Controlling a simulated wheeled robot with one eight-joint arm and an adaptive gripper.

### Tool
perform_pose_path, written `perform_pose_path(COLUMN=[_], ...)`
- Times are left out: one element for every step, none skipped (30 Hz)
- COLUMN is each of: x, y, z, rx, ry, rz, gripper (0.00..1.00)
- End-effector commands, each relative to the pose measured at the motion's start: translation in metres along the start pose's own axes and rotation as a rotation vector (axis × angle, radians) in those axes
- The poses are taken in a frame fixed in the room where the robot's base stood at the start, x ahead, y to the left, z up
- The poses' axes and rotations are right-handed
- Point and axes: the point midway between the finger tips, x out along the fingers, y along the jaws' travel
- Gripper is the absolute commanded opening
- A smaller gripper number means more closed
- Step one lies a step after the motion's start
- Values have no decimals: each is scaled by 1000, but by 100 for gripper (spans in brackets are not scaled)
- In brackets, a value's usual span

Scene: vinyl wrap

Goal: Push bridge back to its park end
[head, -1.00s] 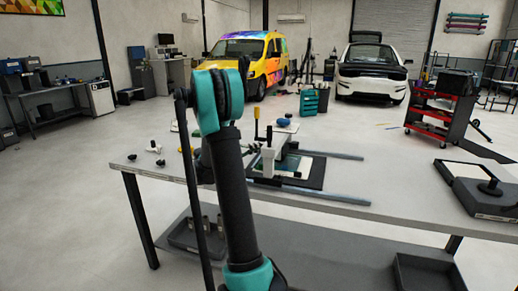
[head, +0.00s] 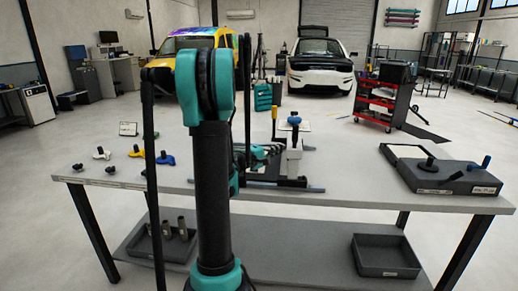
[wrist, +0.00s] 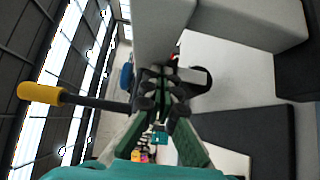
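The bridge (head: 294,158) is a pale grey block straddling the rails near their right end on the bench, with a yellow-topped lever (head: 275,122) and a blue knob (head: 294,120). In the wrist view the bridge (wrist: 165,30) fills the upper area, and the yellow-handled lever (wrist: 65,95) points left. The near rail (head: 315,189) sticks out a little to its right. My gripper (head: 272,150) is low at the bridge's left side, partly hidden by my arm. In the wrist view its fingers (wrist: 163,88) look drawn together at the bridge; contact is unclear.
A dark case (head: 455,178) with a tool on it lies on the bench's right. Small clamps (head: 135,152) lie at the left. A grey bin (head: 385,257) and a tray (head: 160,243) are on the lower shelf.

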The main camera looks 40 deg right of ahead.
Motion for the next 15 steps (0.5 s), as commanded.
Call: perform_pose_path(x=[8, 12, 17, 20, 23, 26, 28, 30, 32, 33, 34, 35, 36, 36, 37], y=[0, 0, 0, 0, 0, 0, 0, 0, 0, 0, 0, 0, 0, 0, 0], z=[10, 14, 18, 21, 23, 26, 29, 30, 32, 33, 34, 35, 36, 36, 37], rx=[0, 0, 0, 0, 0, 0, 0, 0, 0, 0, 0, 0, 0, 0, 0], ry=[-5, -5, -4, -5, -3, -2, -3, -2, -1, 0, 0, -1, -1, -1, -2], rz=[0, 0, 0, 0, 0, 0, 0, 0, 0, 0, 0, 0, 0, 0, 0], gripper=[0, 0, 0, 0, 0, 0, 0, 0, 0, 0, 0, 0, 0, 0, 0])
